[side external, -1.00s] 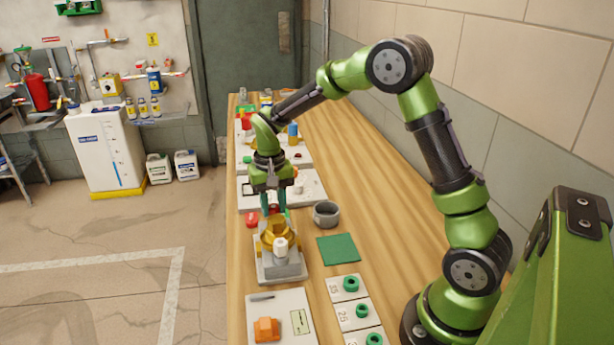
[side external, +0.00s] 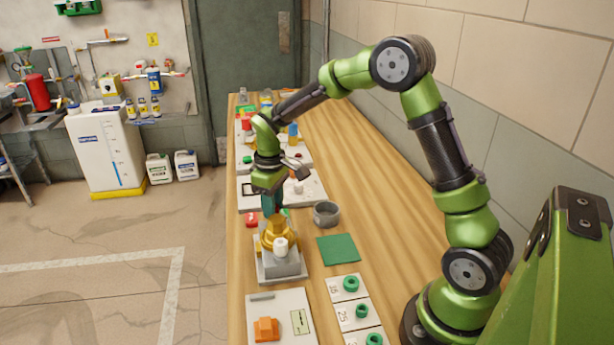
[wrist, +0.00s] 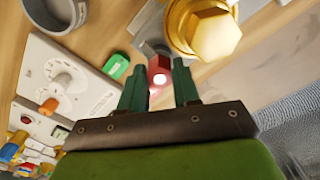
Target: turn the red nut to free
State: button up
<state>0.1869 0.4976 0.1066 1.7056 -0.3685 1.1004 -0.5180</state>
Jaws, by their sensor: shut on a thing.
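The red nut (wrist: 159,77) shows in the wrist view between the two teal fingers of my gripper (wrist: 160,88), beside a grey block and a brass hex fitting (wrist: 212,35). My gripper is shut on the nut. In the side view my gripper (side external: 272,211) points down just behind the brass fitting (side external: 279,236), which stands on a grey base (side external: 283,266). There the fingers overlap and the nut is hidden. A green marker (side external: 286,213) lies to the right of the fingers, and it also shows in the wrist view (wrist: 116,67). A red marker (side external: 252,219) lies to the left.
A grey round cup (side external: 326,214) and a green mat (side external: 338,249) are right of the fitting. A panel with an orange part (side external: 266,329) and numbered plates with green rings (side external: 351,284) are nearer. More panels stand behind. Bare wood lies along the wall side.

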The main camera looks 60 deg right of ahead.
jog(key=shift+n, duration=0.4)
jog(key=o, duration=1.1)
jog(key=shift+c, duration=0.2)
jog(key=shift+r, duration=0.15)
notch_tip(320, 180, up, 17)
jog(key=shift+f, duration=0.2)
